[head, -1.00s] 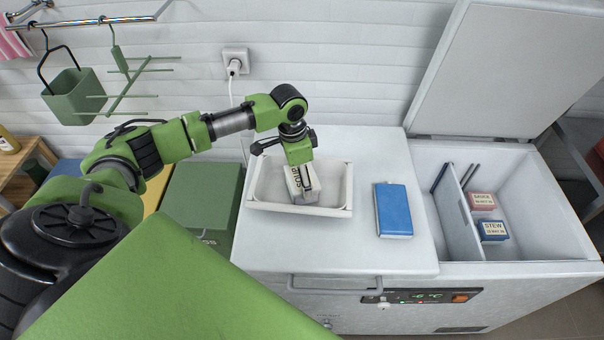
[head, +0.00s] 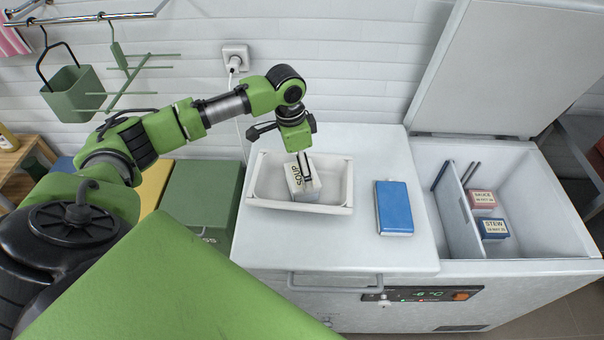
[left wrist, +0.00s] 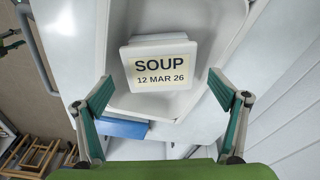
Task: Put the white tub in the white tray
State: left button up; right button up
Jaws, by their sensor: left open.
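The white tub (head: 297,182), labelled SOUP, is inside the white tray (head: 347,186) on the closed part of the freezer lid. It is turned at an angle to the tray's sides. In the left wrist view the tub (left wrist: 162,66) shows its label, SOUP 12 MAR 26, with tray floor around it. My left gripper (head: 302,162) is above the tub, its arm reaching in from the left. Its fingers (left wrist: 161,92) are spread wide in the left wrist view, and nothing is between their tips. My right gripper is not in view.
A blue flat pack (head: 394,208) lies on the lid right of the tray. Further right, the open freezer compartment (head: 545,215) holds a pink SAUCE tub (head: 482,199) and a blue STEW tub (head: 493,228). A green box (head: 203,195) stands left of the freezer. A green rack (head: 125,85) hangs on the wall.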

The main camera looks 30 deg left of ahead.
aim_at(297, 176)
pick_arm(q)
notch_tip(297, 176, up, 8)
jog(key=shift+s+a+r+b, duration=0.15)
jog(key=shift+s+a+b, duration=0.2)
jog(key=shift+s+b, duration=0.1)
dwell(0.3)
